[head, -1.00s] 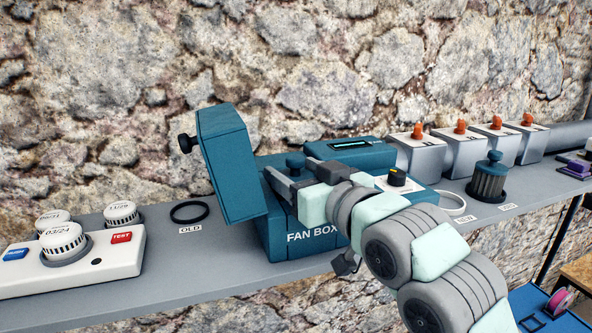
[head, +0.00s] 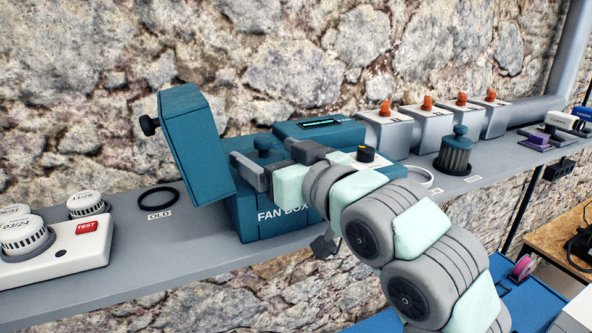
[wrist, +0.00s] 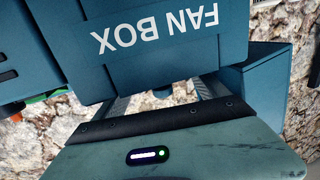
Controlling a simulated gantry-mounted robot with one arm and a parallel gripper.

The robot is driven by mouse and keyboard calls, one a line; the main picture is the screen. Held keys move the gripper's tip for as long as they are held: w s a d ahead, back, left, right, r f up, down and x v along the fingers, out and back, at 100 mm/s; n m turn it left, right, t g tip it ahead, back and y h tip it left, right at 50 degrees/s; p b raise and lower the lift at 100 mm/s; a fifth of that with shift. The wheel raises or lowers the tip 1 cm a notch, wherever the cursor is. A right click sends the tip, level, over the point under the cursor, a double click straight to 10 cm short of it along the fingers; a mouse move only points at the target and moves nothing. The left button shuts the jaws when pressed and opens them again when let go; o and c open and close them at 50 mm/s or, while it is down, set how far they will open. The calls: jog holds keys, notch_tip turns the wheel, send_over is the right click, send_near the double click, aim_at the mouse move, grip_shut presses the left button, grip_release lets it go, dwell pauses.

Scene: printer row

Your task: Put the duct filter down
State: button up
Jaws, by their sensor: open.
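A teal-knobbed filter (head: 263,147) sits in the open top of the teal fan box (head: 282,215); its body is hidden in the box. My gripper (head: 264,160) is open at the box top, with its fingers on either side of the knob and not shut on it. In the wrist view the fan box (wrist: 160,60) fills the upper part, its lettering upside down, and the fingers (wrist: 160,98) stand apart in front of it. A second filter (head: 455,156), grey and pleated with a teal knob, stands upright in a dark round base to the right.
An empty black ring (head: 158,198) lies by the OLD label on the grey shelf (head: 190,240). The fan box's lid (head: 193,145) stands open. A white tester (head: 60,245) with round units is at the left. Grey boxes with orange tops (head: 425,120) stand behind, at right.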

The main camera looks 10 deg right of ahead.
jog(key=b+v, duration=0.3)
jog(key=v, duration=0.7)
jog(key=shift+d, duration=0.1)
